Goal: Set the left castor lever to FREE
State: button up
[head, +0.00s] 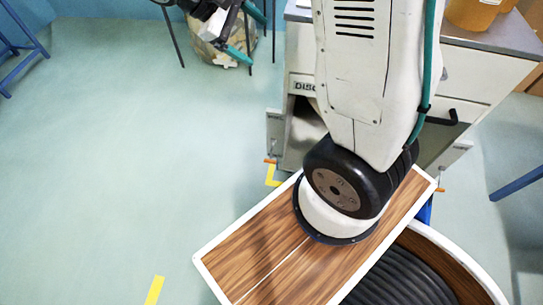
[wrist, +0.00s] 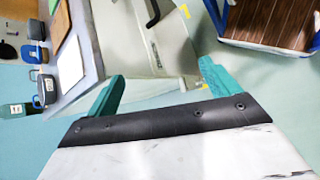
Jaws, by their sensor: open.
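The left castor lever (head: 270,161) is a small orange tab low at the left front foot of a grey-white cabinet (head: 305,60). It is too small to read its setting. A similar orange right lever (head: 440,189) shows low at the cabinet's right side. My gripper (head: 247,33) is at the top left in the head view, away from the left lever. Its two teal fingers are spread and empty, also in the wrist view (wrist: 160,84). I cannot clearly make out the left lever in the wrist view.
A yellow floor mark (head: 273,176) lies by the left lever; another yellow strip (head: 154,290) lies nearer. A beige round object (head: 215,52) stands behind my gripper. A blue frame (head: 20,45) is at far left. The floor between is clear.

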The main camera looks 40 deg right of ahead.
jog(key=w+d+f+n+h, duration=0.1)
jog(key=w+f+n+h, duration=0.15)
jog(key=w+f, duration=0.4)
jog(key=w+d+f+n+h, duration=0.1)
jog(key=w+f+n+h, duration=0.15)
jog(key=f, duration=0.65)
jog(key=n+t+h, duration=0.3)
jog(key=n+t, duration=1.1)
jog(key=n, duration=0.3)
send_near(270, 161)
jog(key=x, duration=0.5)
jog(key=shift+w+d+f, duration=0.1)
jog(key=shift+w+d, duration=0.05)
jog(key=shift+w, duration=0.05)
jog(key=shift+y, duration=0.3)
jog(key=shift+x, duration=3.85)
jog(key=c, duration=1.3)
jog(key=shift+c, duration=0.2)
